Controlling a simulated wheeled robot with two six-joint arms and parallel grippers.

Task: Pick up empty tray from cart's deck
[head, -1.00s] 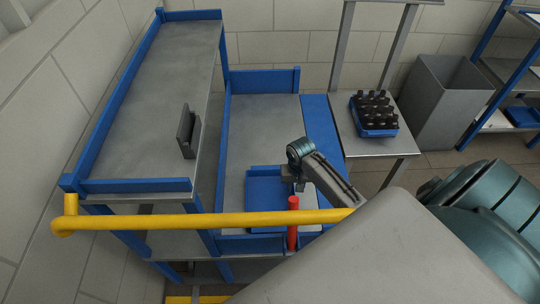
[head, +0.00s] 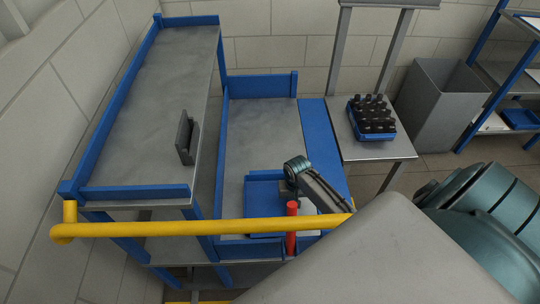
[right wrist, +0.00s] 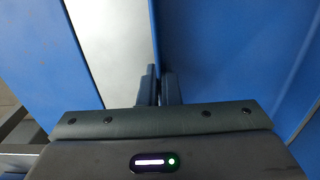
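The empty blue tray (head: 264,205) lies on the near end of the cart's grey lower deck (head: 262,130). The yellow handle bar and a red post partly hide its near side. My right gripper (head: 289,190) is down at the tray's far right part, with its fingertips hard to see in the head view. In the right wrist view, its two fingers (right wrist: 159,86) are close together, with the thin tray wall between them. The tray's blue face (right wrist: 225,50) fills the right side there, and a grey deck strip shows at left. My left gripper is in no view.
The yellow bar (head: 160,229) and red post (head: 292,225) stand at the cart's near end. A raised grey shelf (head: 160,90) on the left holds a dark upright bracket (head: 186,137). A blue crate of dark bottles (head: 372,117) sits on a side table, beside a grey bin (head: 437,105).

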